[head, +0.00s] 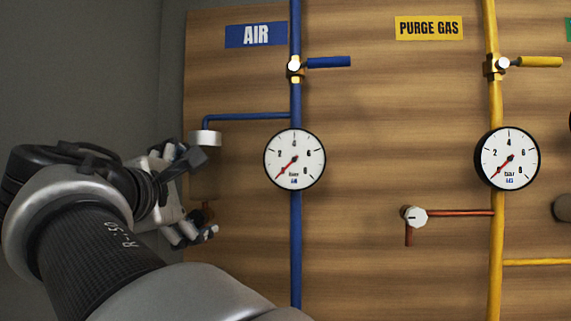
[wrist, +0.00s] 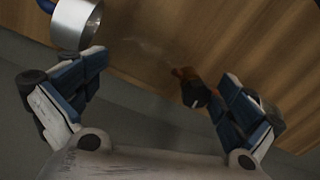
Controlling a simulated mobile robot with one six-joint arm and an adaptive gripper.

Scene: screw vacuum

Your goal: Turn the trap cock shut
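The trap hangs on the left of the board under AIR, with a pale metal cap (head: 205,138) and a dim body below, partly hidden by my gripper. In the wrist view a round metal part of it (wrist: 78,22) shows at the top left.
A blue pipe (head: 250,117) joins the trap to the vertical air line (head: 296,230). A gauge (head: 295,159) and a blue-handled valve (head: 328,62) sit on that line. Right of it are a white knob (head: 415,217) and the yellow line (head: 497,250). A grey wall stands left.

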